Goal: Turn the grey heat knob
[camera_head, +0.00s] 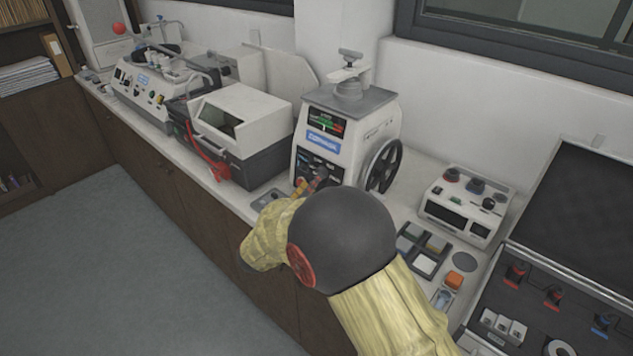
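The mounting press (345,130) stands on the bench in the middle, white with a green and red gauge, a blue label and a black handwheel (384,166) on its right side. Its dark control panel (310,160) is low on the front. My arm, in a yellow sleeve with a large dark joint, reaches up to this panel. My gripper (316,182) is at the lower part of the panel, small and partly hidden by my arm. I cannot make out the grey heat knob, nor whether the fingers touch or hold anything.
A white and dark machine (240,130) with a red handle stands left of the press. A white box with knobs (466,205) stands right, with small square trays (425,262) before it. An open dark case (540,300) is at the far right. The floor at left is clear.

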